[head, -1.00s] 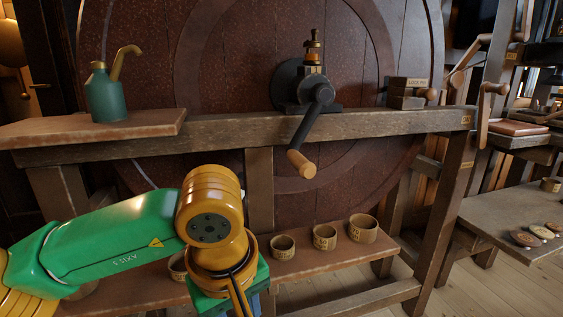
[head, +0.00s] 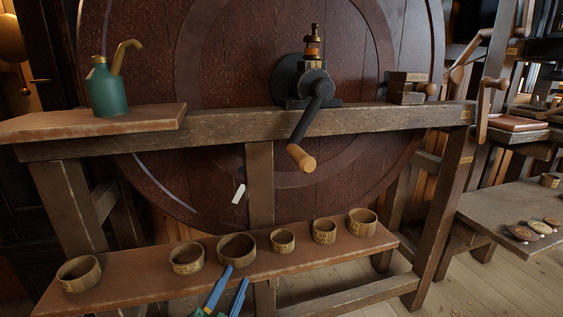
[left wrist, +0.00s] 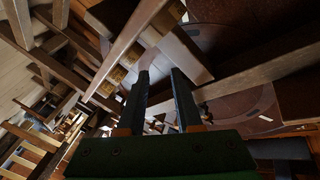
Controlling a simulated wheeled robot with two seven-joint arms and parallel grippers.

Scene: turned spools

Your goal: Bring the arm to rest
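My left gripper (head: 236,276) shows at the bottom of the head view as two blue fingers with a bit of green below them. The rest of the arm is out of the picture. In the left wrist view the two dark fingers (left wrist: 161,74) stand apart with a clear gap and nothing between them. In the head view the fingertips overlap the front edge of the low shelf (head: 135,277), below a wooden ring (head: 236,248); I cannot tell how far apart they are in depth. My right gripper is not in view.
Several wooden rings, one at the left end (head: 78,273), stand on the low shelf. A green oil can (head: 107,92) stands on the upper board. A crank with a wooden handle (head: 301,157) juts from the bench beam. A side table (head: 510,215) with small discs is at right.

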